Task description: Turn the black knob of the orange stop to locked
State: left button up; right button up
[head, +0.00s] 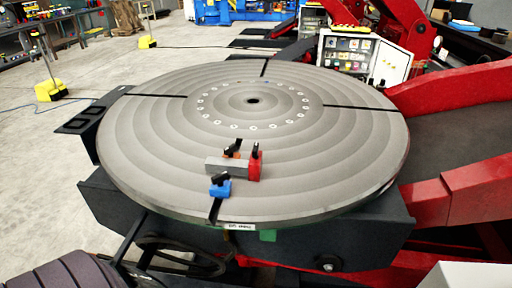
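The orange stop (229,155) sits on the round grey turntable (150,160), behind a grey block. Its black knob (235,147) is on top and looks slanted up to the right. The knob is small here and I cannot tell if it is locked. The grey block (226,168) partly hides the orange stop. A red stop (254,170) with a black top stands at the block's right end. A blue stop (220,190) with a black knob is in front of the block. Neither of my grippers is in view.
The turntable has dark slots and a ring of holes around its centre. Red arms (450,95) of the positioner flank it at the right. A control box (362,57) stands behind. Yellow-based posts (50,90) stand on the open floor at the left.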

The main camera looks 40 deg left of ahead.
aim_at(228, 151)
jog(key=u, duration=1.35)
